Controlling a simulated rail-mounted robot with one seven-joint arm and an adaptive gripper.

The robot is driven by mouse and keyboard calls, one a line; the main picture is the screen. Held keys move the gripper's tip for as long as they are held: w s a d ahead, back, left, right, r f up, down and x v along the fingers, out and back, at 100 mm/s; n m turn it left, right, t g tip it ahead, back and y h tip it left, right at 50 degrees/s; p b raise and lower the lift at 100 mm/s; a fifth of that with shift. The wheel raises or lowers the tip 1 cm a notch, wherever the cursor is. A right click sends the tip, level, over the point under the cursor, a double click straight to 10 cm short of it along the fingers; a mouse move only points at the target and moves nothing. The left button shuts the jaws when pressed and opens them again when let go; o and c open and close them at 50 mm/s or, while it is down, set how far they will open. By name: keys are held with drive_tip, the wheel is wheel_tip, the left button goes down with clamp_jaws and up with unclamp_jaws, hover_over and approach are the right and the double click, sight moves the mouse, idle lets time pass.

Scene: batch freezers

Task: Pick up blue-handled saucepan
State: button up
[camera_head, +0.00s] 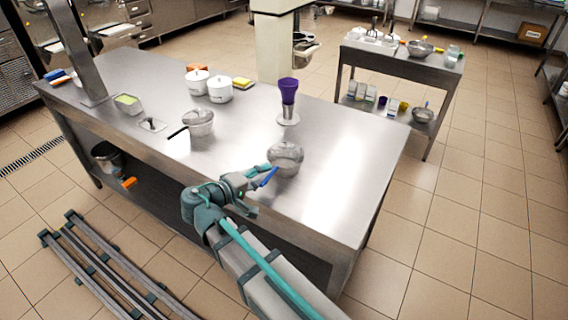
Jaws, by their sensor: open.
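The blue-handled saucepan (286,156) stands upright on the steel table (340,185) near its front edge. Its blue handle (269,177) points toward the lower left. My gripper (256,184) is at the left of the saucepan, close to the handle, with its jaws open. I cannot tell from this view whether a finger touches the handle. The pan's inside is partly visible.
A saucepan with a black handle (199,122) stands left on the table. The table's right part is clear. A steel cart (400,62) stands behind.

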sight(279, 170)
drive_tip(key=shift+p+x, duration=0.4)
drive_tip(key=shift+x, duration=1.4)
drive_tip(key=shift+s, duration=0.1)
clamp_jaws()
